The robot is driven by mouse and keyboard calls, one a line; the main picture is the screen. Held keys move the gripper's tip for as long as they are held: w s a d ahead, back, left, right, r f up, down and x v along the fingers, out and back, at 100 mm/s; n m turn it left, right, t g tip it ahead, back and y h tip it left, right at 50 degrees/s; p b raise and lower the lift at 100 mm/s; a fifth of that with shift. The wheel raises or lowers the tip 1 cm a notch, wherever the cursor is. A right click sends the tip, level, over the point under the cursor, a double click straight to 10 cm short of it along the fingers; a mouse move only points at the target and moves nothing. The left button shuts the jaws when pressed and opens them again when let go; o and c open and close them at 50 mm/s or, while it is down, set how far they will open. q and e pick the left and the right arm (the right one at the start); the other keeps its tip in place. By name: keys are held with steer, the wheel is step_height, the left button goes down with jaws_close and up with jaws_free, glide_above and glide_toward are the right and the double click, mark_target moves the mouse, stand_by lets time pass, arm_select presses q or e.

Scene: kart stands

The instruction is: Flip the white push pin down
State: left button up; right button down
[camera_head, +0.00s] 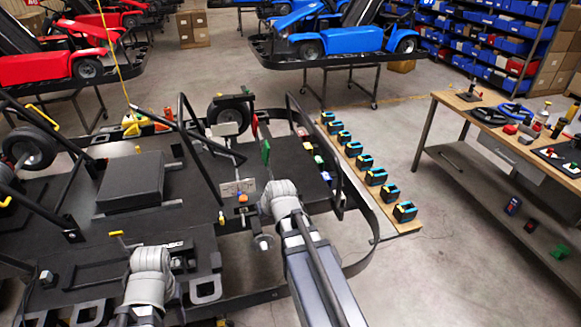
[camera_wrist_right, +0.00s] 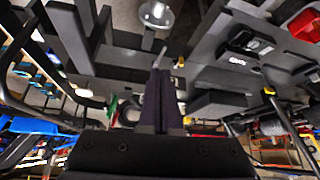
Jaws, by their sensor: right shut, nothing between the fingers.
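A small white upright piece (camera_head: 221,217), which looks like the white push pin, stands on the dark kart frame beside a blue-and-orange fitting (camera_head: 242,204). In the right wrist view a thin pale pin (camera_wrist_right: 162,50) shows just past my fingertips; I cannot tell if it is the same piece or if they touch. My right gripper (camera_wrist_right: 163,72) is shut and empty, pointing in among the kart parts. In the head view its fingers are hidden by the grey wrist. My left arm's grey wrist shows at lower left in the head view; its finger opening cannot be made out.
The dark kart frame (camera_head: 150,228) fills the left, with black bars rising from it. A board (camera_head: 407,226) carries several black-and-blue boxes to the right. A workbench (camera_head: 468,118) with tools stands farther right. Floor between them is clear. Red and blue karts stand behind.

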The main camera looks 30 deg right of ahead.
arm_select(q)
step_height(320, 180, up, 8)
steer(key=p, duration=0.6)
steer(key=shift+r, duration=0.25)
arm_select(e)
steer(key=w+d+r+m+t+h, duration=0.1)
steer(key=d+r+m+t+h, duration=0.1)
steer(key=d+r, duration=0.9)
steer(key=shift+w+d+r, duration=0.3)
steer(key=shift+d, duration=0.65)
arm_select(q)
steer(key=shift+f, duration=0.1)
arm_select(e)
steer(key=b+x, duration=0.7)
steer(key=x, duration=0.4)
steer(key=shift+a, duration=0.1)
step_height(320, 180, down, 2)
steer(key=shift+s+b, duration=0.15)
steer(key=shift+b, duration=1.05)
arm_select(q)
step_height(320, 180, down, 11)
steer(key=b, duration=0.1)
arm_select(e)
steer(key=shift+f, duration=0.6)
